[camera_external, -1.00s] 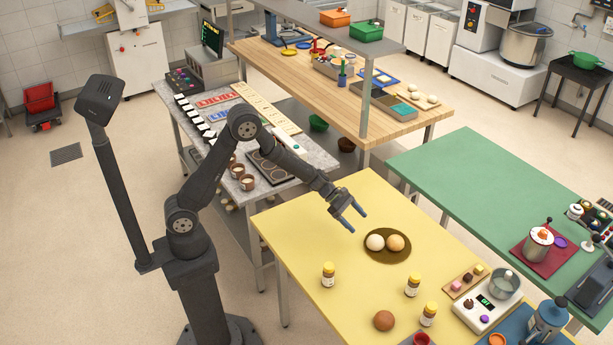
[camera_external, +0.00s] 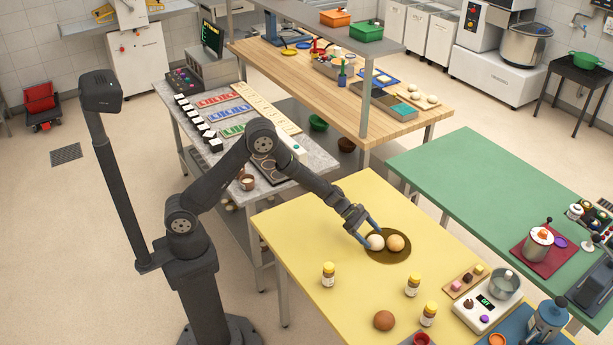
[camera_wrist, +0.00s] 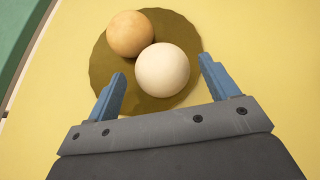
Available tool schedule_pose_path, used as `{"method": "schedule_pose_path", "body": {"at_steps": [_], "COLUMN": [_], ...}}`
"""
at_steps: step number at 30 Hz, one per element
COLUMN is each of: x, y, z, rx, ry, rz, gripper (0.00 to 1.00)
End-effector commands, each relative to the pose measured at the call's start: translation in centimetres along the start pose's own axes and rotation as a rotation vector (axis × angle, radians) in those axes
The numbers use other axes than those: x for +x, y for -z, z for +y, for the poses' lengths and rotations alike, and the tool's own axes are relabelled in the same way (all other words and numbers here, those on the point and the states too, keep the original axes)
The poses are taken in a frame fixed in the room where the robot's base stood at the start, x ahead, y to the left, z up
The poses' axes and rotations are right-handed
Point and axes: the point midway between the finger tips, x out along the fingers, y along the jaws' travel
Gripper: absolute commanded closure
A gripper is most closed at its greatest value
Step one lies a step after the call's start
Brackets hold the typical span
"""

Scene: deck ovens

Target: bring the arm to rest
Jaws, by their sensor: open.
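My gripper (camera_external: 365,234) is open over the near left part of a round brown mat (camera_external: 394,260) on the yellow table (camera_external: 300,230). A pale round ball, like dough (camera_external: 376,242), sits on the mat. In the wrist view this pale ball (camera_wrist: 162,70) lies between and just beyond my two blue fingertips (camera_wrist: 161,76), with a gap on each side. A tan ball (camera_external: 395,242) sits beside it on the mat, and it also shows in the wrist view (camera_wrist: 130,34), outside the fingers. Nothing is held.
Yellow-capped bottles (camera_external: 328,275) and a brown ball (camera_external: 384,320) stand nearer the front. The table's left part is clear. A green table (camera_external: 470,180) stands behind.

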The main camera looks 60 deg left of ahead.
Motion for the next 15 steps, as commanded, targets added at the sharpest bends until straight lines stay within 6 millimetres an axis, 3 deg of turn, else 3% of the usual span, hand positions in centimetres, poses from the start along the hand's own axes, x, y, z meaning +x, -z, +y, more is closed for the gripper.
{"method": "schedule_pose_path", "body": {"at_steps": [7,9,15], "x": [3.8,3.0,2.3], "y": [0.5,-0.7,-1.5], "z": [-0.1,0.0,0.0], "rx": [-0.002,0.002,0.0], "ry": [0.001,-0.001,0.0], "rz": [0.002,-0.002,0.001], "gripper": [0.2,0.2,0.2]}}
